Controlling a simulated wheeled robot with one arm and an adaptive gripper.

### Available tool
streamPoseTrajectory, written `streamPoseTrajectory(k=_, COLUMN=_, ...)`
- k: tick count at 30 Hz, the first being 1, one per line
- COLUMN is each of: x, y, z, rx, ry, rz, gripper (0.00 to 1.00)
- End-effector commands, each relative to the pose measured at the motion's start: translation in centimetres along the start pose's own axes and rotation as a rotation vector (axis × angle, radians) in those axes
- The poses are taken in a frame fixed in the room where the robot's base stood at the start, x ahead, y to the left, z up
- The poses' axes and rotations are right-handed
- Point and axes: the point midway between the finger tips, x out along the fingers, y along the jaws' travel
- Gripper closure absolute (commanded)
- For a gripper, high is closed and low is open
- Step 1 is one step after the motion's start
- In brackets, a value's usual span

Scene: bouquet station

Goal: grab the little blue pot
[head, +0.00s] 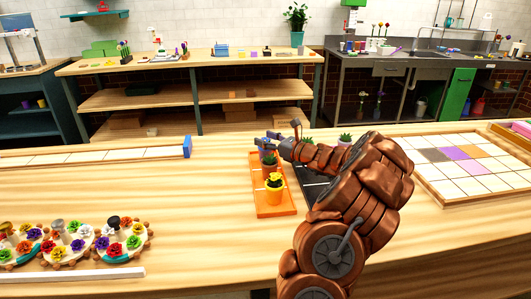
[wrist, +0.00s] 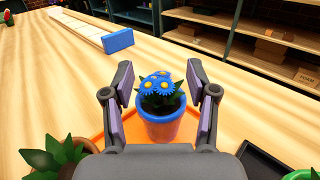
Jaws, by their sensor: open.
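The little blue pot (wrist: 162,130) stands upright on an orange tray (wrist: 100,136) in the wrist view and holds a plant with blue flowers (wrist: 158,85). My gripper (wrist: 164,92) is open, with one finger on each side of the pot and flowers. Gaps show between the fingers and the plant. In the head view my gripper (head: 272,147) is over the far end of the orange tray (head: 276,206). There the blue pot is mostly hidden by my gripper and other pots.
A yellow-flowered orange pot (head: 274,186) stands on the tray's near part. A dark tray (head: 313,181) with green plants lies to its right, partly behind my arm. A blue block (head: 187,147) ends a white strip at left. Flower wheels (head: 68,240) stand at front left.

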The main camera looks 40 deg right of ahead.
Motion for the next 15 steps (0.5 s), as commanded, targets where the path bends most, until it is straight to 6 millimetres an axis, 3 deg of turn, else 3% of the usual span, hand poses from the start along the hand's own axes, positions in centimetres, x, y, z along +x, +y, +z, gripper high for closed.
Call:
streamPoseTrajectory(k=6, x=0.05, y=0.02, z=0.00, rx=0.000, ry=0.000, rz=0.000, gripper=0.44)
streamPoseTrajectory(k=15, x=0.03, y=0.02, z=0.00, rx=0.000, ry=0.000, rz=0.000, gripper=0.75)
